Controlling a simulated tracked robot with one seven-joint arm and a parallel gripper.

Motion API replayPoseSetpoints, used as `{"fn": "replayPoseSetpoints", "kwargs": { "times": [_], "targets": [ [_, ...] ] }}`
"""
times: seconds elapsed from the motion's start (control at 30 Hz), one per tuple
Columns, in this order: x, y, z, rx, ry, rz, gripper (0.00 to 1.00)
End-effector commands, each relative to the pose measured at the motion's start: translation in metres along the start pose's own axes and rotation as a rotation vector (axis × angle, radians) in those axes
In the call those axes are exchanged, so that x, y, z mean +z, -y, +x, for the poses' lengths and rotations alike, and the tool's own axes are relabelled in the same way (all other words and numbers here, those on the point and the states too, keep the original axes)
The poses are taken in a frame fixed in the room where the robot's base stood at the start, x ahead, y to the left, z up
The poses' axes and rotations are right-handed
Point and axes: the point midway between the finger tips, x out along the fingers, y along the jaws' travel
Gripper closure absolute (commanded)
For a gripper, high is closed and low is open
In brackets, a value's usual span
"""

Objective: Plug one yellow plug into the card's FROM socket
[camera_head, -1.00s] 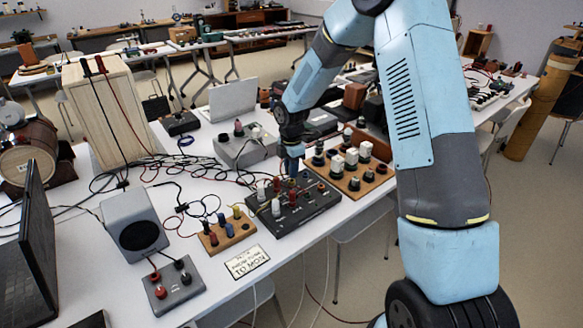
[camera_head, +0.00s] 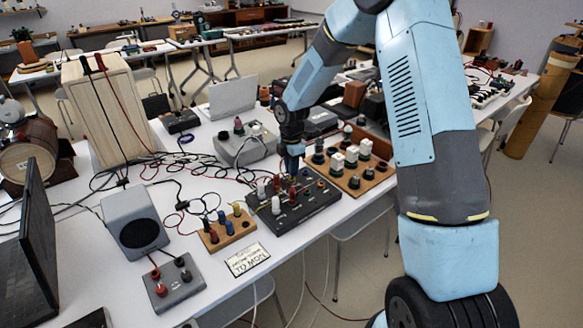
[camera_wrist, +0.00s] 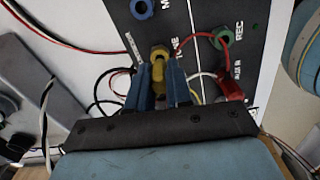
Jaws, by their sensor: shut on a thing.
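My gripper (camera_wrist: 158,85) is shut on a yellow plug (camera_wrist: 158,73), with one blue finger on each side. The plug is over a yellow-ringed spot on the black panel (camera_wrist: 185,18), by a label ending in "NE". The fingers hide part of the plug, so I cannot tell if it is seated. In the head view my gripper (camera_head: 291,162) is at the back edge of the black panel (camera_head: 318,208). The card (camera_head: 247,260) lies in front of it; I read "TO MON" on its lower line. Another yellow plug (camera_head: 237,209) stands in the wooden rack (camera_head: 228,236).
A red plug (camera_wrist: 231,86) with a cable stands right of my fingers. Blue (camera_wrist: 141,8) and green (camera_wrist: 222,38) sockets show nearby. A wooden board with white knobs (camera_head: 351,156) stands right of the panel. Loose cables lie on the table to the left.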

Motion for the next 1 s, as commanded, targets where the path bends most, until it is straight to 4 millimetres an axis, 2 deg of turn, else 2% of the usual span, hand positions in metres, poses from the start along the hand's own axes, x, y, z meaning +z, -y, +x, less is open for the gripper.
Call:
{"fn": "replayPoseSetpoints", "kwargs": {
  "times": [1.0],
  "targets": [
    [-0.0002, -0.0001, 0.0072, -0.001, 0.0, 0.0, 1.0]
  ]
}}
